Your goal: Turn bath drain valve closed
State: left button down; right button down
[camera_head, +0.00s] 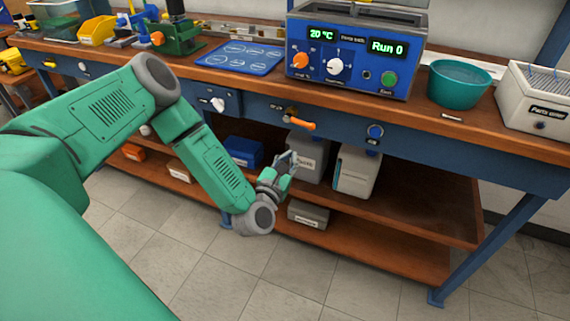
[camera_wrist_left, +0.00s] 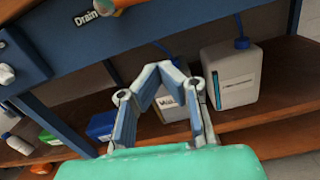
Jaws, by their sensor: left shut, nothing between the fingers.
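The bath drain valve (camera_head: 299,124) is an orange handle on the blue front rail of the bench, below the bath unit. Its handle lies nearly level and points to the right. In the left wrist view the orange valve (camera_wrist_left: 126,3) is cut off by the top edge, beside a "Drain" label (camera_wrist_left: 92,14). My left gripper (camera_head: 290,160) is below the valve, in front of the lower shelf, apart from the handle. In the left wrist view the fingers of the left gripper (camera_wrist_left: 166,68) come together at the tips and hold nothing. My right gripper is not in view.
The bath unit (camera_head: 357,47) shows 20 °C and "Run 0" above the rail. A teal bowl (camera_head: 459,84) and a parts-washer box (camera_head: 545,101) stand to its right. White containers (camera_head: 355,171) stand on the shelf behind my gripper. A white knob (camera_head: 218,104) is left of the valve.

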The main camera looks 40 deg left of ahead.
aim_at(310, 119)
pick_arm(q)
jog(key=w+r, duration=0.4)
jog(key=w, duration=0.1)
jog(key=shift+a, duration=0.25)
jog(key=shift+d+r, duration=0.1)
jog(key=shift+r, duration=0.05)
jog(key=shift+w+d+r+n+b, duration=0.15)
jog(key=shift+d+r+n+b, duration=0.15)
jog(key=shift+r+n+b, duration=0.6)
jog(key=shift+f+b, duration=0.2)
jog(key=shift+b, duration=0.15)
jog(key=shift+w+a+r, duration=0.1)
jog(key=shift+a+r, duration=0.05)
jog(key=shift+r, duration=0.1)
